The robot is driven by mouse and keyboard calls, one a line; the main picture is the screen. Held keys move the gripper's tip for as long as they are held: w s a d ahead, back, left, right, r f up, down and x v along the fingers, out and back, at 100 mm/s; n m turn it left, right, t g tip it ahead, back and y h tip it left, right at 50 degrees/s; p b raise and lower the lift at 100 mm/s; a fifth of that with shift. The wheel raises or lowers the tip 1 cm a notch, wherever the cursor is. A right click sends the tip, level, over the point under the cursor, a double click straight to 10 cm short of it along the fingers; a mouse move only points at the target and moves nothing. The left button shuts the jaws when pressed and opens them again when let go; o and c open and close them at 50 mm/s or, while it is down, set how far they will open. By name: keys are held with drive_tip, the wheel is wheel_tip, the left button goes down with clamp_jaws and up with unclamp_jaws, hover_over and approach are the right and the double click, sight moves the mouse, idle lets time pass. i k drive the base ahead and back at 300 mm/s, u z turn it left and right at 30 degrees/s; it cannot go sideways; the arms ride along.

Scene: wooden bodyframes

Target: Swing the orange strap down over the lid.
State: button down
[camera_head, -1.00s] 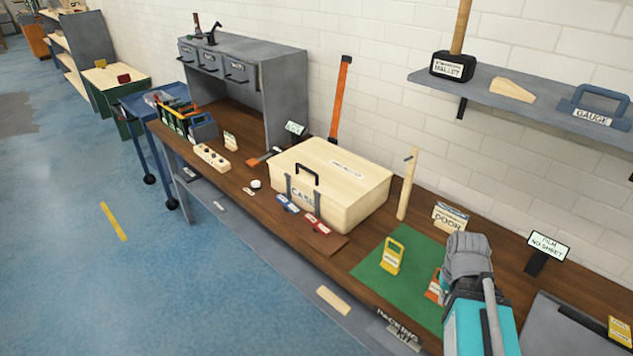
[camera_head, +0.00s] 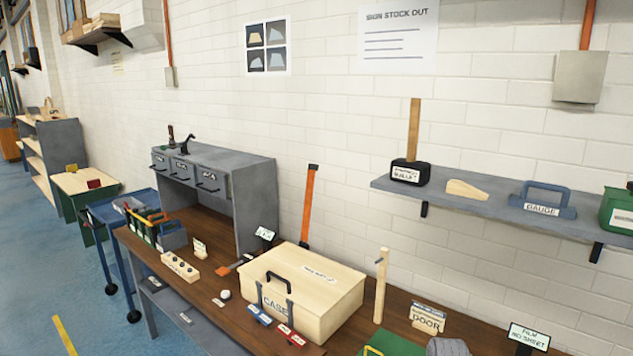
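The orange strap (camera_head: 308,205) stands upright behind the case, close to the wall, with a dark tip at its top. The strap is not across the lid. A rounded grey part, apparently of my arm, shows at the bottom edge, right of the case. My gripper's fingers are not in view.
A wooden post (camera_head: 381,287) with a peg stands right of the case, beside a DOOR sign (camera_head: 426,320). Red and blue small items (camera_head: 291,335) lie in front. A grey drawer cabinet (camera_head: 255,190) stands left. A wall shelf (camera_head: 470,205) holds a mallet and gauge.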

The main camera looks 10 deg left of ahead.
sight(313, 168)
drive_tip(key=u, duration=0.3)
drive_tip(key=k, duration=0.7)
drive_tip(key=u, duration=0.5)
drive_tip(key=k, duration=0.6)
drive_tip(key=u, duration=0.55)
drive_tip(key=i, duration=1.6)
drive_tip(key=z, duration=0.65)
drive_tip(key=i, duration=0.6)
drive_tip(key=z, duration=0.5)
